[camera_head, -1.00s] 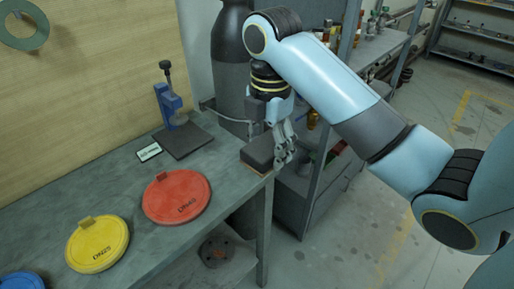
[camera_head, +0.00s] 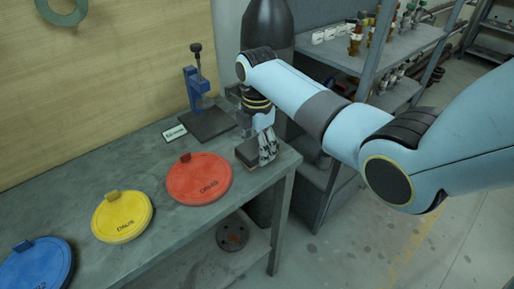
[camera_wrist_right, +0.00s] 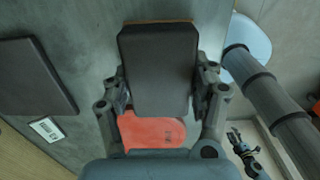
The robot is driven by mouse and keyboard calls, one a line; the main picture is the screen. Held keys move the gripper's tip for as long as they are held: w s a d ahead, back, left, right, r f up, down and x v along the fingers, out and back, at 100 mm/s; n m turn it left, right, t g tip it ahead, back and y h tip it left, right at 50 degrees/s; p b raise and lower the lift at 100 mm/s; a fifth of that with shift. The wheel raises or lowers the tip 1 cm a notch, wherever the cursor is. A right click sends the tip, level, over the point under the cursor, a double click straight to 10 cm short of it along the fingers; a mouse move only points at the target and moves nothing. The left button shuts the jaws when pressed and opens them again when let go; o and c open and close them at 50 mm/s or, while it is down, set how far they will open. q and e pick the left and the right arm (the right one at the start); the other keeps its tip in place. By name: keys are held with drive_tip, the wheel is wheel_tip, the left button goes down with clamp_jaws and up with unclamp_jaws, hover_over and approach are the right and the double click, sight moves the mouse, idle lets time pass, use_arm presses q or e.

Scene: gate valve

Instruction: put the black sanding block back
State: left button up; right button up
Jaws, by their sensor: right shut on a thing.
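The black sanding block (camera_head: 247,153) is at the right end of the workbench in the head view, with a brown strip along its lower edge. My right gripper (camera_head: 268,150) is shut on it. In the wrist view the block (camera_wrist_right: 158,70) sits between the two fingers, its dark broad face towards the camera. Whether its underside touches the bench is hard to tell. A small dark jointed shape (camera_wrist_right: 241,146) at the wrist view's lower right looks like my left gripper; its jaws are too small to read. It does not show in the head view.
A red disc (camera_head: 199,180), a yellow disc (camera_head: 122,217) and a blue disc (camera_head: 37,268) lie along the bench. A blue stand on a dark base plate (camera_head: 208,124) and a small label (camera_head: 174,133) are behind. A dark cylinder (camera_head: 267,25) stands beyond the bench.

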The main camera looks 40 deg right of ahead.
sight(257, 145)
drive_tip(key=shift+f, duration=0.4)
use_arm(q)
drive_tip(key=shift+a, duration=0.25)
use_arm(e)
drive_tip(key=shift+f, duration=0.15)
drive_tip(key=o, duration=1.1)
use_arm(q)
drive_tip(key=shift+w, duration=0.1)
use_arm(e)
wheel_tip(257, 145, up, 12)
drive_tip(key=shift+r, duration=0.15)
